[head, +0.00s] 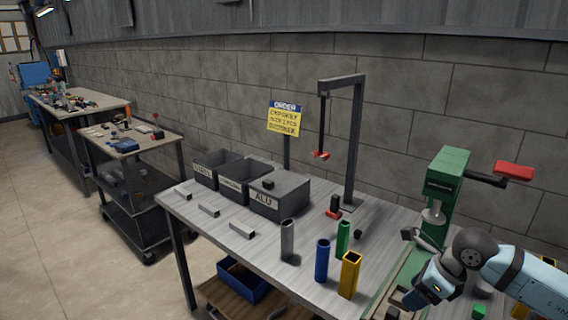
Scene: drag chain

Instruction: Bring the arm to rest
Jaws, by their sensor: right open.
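My right arm comes in from the lower right, bent at a dark joint. My right gripper (401,303) is at the bottom edge, low over the near right part of the workbench (215,238), in front of the green press (443,190). It is open, and I see nothing held between its fingers. Part of it is cut off or hidden by the arm. My left gripper is not in view.
A grey tube (287,240), a blue tube (322,261), a green tube (343,238) and a yellow tube (349,275) stand left of the gripper. A dark gantry (356,140), bins (279,207) and an order sign (284,119) stand behind.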

